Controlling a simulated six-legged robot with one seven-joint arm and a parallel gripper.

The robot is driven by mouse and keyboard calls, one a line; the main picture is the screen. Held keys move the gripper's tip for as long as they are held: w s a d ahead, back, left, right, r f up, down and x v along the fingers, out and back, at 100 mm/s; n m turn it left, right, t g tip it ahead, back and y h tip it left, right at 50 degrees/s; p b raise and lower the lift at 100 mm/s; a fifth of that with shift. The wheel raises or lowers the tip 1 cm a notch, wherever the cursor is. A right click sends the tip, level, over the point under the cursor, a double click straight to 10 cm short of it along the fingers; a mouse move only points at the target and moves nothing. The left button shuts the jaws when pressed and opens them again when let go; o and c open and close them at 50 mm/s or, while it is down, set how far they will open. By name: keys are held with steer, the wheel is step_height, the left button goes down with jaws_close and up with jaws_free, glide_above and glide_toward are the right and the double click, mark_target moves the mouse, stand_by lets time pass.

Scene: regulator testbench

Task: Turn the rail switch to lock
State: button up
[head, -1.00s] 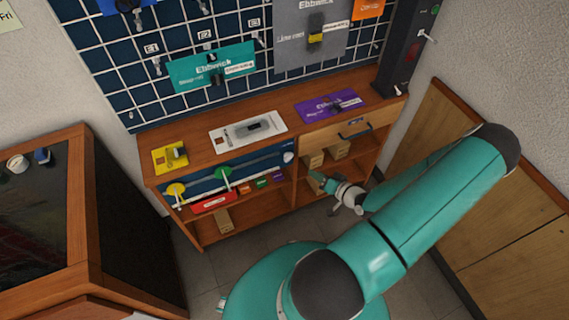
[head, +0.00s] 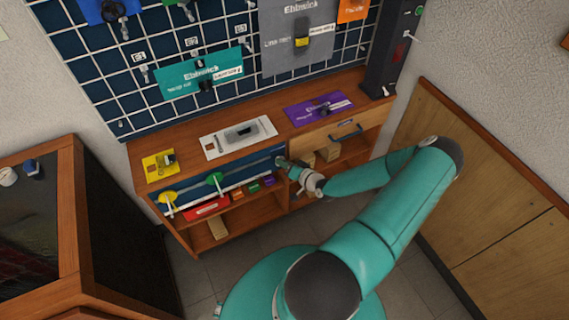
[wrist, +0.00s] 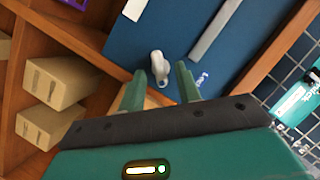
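A small pale knob (wrist: 157,66), which looks like the rail switch, sits on the blue panel (wrist: 110,62) beside the end of a grey rail (wrist: 215,30) in the wrist view. My gripper (wrist: 160,70) is open, its two green fingers pointing at the panel on either side of the knob's lower part. I cannot tell whether they touch it. White lettering on the panel by the right finger is partly hidden and unreadable. In the head view my gripper (head: 283,163) is at the right end of the blue panel (head: 245,171), largely covering the knob.
A green disc (head: 215,180) and a yellow disc (head: 168,198) sit along the rail to the left. The wooden bench top (head: 195,145) overhangs the panel. A drawer with a dark handle (head: 346,131) and cardboard boxes (head: 325,152) are on the right.

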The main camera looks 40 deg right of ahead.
steer(key=shift+w, duration=0.35)
jaws_close()
steer(key=shift+w+a+n+g+h, duration=0.1)
steer(key=shift+a+n+g+h, duration=0.25)
steer(key=shift+n+h, duration=1.35)
steer(key=shift+a+n+g+h, duration=0.1)
steer(key=shift+n+g+h, duration=0.6)
steer(key=shift+n, duration=1.65)
steer(key=shift+w+a+n+g+h, duration=0.15)
steer(key=shift+a+n+h, duration=0.1)
steer(key=shift+n+h, duration=1.6)
steer(key=shift+s+n, duration=0.1)
steer(key=shift+n, duration=0.2)
